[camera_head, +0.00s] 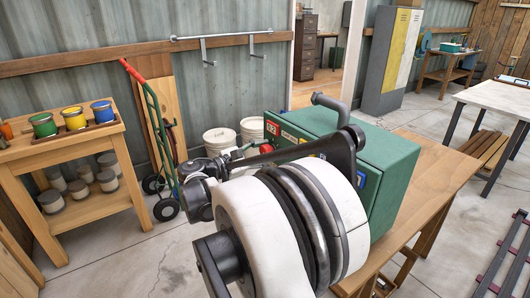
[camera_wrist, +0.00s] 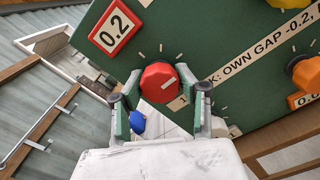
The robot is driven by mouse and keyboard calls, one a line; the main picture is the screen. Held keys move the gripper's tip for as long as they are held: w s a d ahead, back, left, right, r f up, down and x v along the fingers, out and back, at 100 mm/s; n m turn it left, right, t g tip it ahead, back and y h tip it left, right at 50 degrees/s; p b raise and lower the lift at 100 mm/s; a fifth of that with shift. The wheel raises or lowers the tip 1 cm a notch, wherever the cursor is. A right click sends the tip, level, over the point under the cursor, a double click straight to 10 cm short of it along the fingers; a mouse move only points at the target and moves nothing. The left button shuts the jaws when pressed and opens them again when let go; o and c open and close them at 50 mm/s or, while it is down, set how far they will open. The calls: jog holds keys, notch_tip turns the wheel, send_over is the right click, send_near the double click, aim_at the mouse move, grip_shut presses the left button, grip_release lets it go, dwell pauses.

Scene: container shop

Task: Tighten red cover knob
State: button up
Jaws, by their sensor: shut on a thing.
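The red cover knob (camera_wrist: 160,82) sits on the green face of a box in the wrist view, with a pale line on its front and tick marks on the panel around it. My gripper (camera_wrist: 159,93) has one finger on each side of the knob and is shut on it. The knob also shows in the head view (camera_head: 266,149), small, at the left face of the green box (camera_head: 383,155). My arm hides much of that face.
An orange knob (camera_wrist: 303,73) is at the right, and a red-framed "0.2" plate (camera_wrist: 114,29) is above left. The box stands on a wooden table (camera_head: 440,170). A hand truck (camera_head: 158,140) and a bench with paint cans (camera_head: 75,146) stand at the left.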

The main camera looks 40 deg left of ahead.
jog(key=shift+c, duration=0.6)
jog(key=shift+m, duration=0.4)
jog(key=m+b, duration=0.2)
jog(key=m, duration=0.1)
jog(key=shift+f, duration=0.1)
jog(key=m+b, duration=0.1)
jog(key=m, duration=0.3)
jog(key=shift+m, duration=0.4)
jog(key=shift+b, duration=0.3)
jog(key=o, duration=1.2)
